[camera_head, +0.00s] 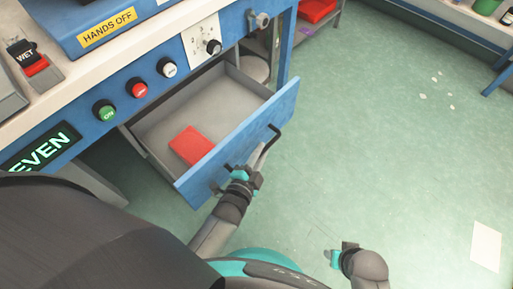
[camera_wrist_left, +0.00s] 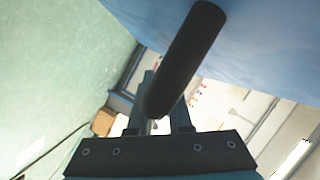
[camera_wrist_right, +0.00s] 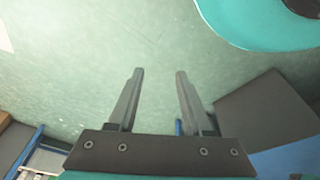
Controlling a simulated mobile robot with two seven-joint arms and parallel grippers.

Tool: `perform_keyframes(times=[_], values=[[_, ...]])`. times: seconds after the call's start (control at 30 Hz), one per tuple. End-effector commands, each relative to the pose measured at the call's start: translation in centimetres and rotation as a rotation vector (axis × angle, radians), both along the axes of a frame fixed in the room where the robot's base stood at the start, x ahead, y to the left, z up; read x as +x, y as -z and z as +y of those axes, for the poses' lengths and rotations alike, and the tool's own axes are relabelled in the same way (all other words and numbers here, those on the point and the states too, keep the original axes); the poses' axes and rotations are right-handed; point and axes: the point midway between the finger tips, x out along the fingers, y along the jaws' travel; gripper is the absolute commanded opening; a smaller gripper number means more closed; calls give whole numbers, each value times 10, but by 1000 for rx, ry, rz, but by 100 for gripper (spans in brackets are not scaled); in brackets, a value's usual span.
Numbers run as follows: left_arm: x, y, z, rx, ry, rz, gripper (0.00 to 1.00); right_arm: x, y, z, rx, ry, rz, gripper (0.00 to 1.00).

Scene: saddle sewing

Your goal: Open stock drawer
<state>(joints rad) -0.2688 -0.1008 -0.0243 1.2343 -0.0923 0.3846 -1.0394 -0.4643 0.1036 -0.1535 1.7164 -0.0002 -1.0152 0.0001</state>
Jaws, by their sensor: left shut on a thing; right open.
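The stock drawer (camera_head: 240,135), with a blue front and grey inside, stands pulled well out of the blue bench. A red flat item (camera_head: 191,145) lies inside it. A dark bar handle (camera_head: 265,150) crosses the drawer front. My left gripper (camera_head: 243,174) is shut on the handle; in the left wrist view the handle (camera_wrist_left: 186,55) runs down between the fingers (camera_wrist_left: 158,115), partly hiding them. My right gripper (camera_head: 337,253) is low over the floor, away from the drawer. In the right wrist view its fingers (camera_wrist_right: 160,95) are apart with nothing between them.
The bench front (camera_head: 75,105) carries green, red and white buttons and a dial (camera_head: 213,47). A red bin (camera_head: 317,10) sits on a low shelf behind. Green floor (camera_head: 400,130) right of the drawer is mostly clear, with a pale sheet (camera_head: 486,246) on it.

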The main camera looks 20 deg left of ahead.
Motion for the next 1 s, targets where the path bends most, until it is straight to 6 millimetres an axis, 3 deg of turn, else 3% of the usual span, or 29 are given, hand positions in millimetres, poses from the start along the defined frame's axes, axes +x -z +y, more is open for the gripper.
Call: perform_keyframes(times=[0.23,0.27,0.5,0.9,1.0], values=[[-1,1,0,1,1,2,0,0,0,0,0,0,-1,50],[-1,1,0,1,1,2,20,0,0,0,0,0,-1,50],[0,0,0,0,1,1,47,0,0,0,0,0,-1,50],[-6,-1,1,0,0,1,47,1,-2,0,1,0,-7,50],[-15,-4,1,-1,0,4,47,-6,10,-3,-4,0,10,50]])
